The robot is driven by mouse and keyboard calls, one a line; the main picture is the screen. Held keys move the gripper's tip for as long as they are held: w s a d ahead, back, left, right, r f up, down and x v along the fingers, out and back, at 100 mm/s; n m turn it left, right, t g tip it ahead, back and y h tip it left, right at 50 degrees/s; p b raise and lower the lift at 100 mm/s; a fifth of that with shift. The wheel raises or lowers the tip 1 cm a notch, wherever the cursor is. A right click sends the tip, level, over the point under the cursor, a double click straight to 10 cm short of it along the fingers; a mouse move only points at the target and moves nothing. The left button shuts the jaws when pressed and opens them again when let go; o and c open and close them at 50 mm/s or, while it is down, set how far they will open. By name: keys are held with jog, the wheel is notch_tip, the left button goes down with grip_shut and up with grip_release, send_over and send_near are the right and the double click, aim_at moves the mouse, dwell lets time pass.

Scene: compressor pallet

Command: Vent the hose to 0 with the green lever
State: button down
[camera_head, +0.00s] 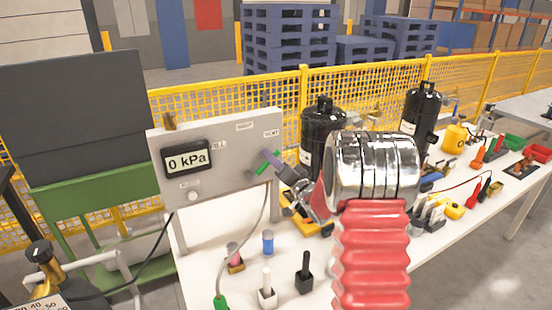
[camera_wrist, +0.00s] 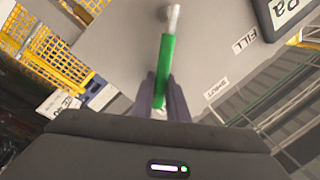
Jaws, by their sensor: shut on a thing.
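The green lever (camera_head: 268,168) sits on the right part of the grey panel (camera_head: 222,183), below a small label that seems to read VENT. It also shows in the wrist view (camera_wrist: 165,70), attached to a metal pivot. My gripper (camera_head: 283,172) is shut on the lever; in the wrist view its two dark fingers (camera_wrist: 163,98) flank the lever's near end. The black display (camera_head: 187,160) on the panel reads 0 kPa. A grey hose (camera_head: 262,218) hangs below the panel, and a green-ended connector (camera_head: 220,301) lies at the table's front.
The white table (camera_head: 190,262) carries black cylinders (camera_head: 322,135), small coloured posts such as a blue one (camera_head: 268,242), and several tools to the right. A yellow mesh fence (camera_head: 285,90) runs behind. A green stand (camera_head: 85,165) with a dark board is at left.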

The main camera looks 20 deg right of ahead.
jog(key=shift+d+f, duration=0.1)
dwell(0.3)
jog(key=c, duration=1.7)
grip_release()
jog(key=shift+c, duration=0.2)
jog(key=shift+s, duration=0.1)
jog(key=v, duration=1.3)
jog(key=shift+s, duration=0.35)
jog(key=shift+f, duration=0.1)
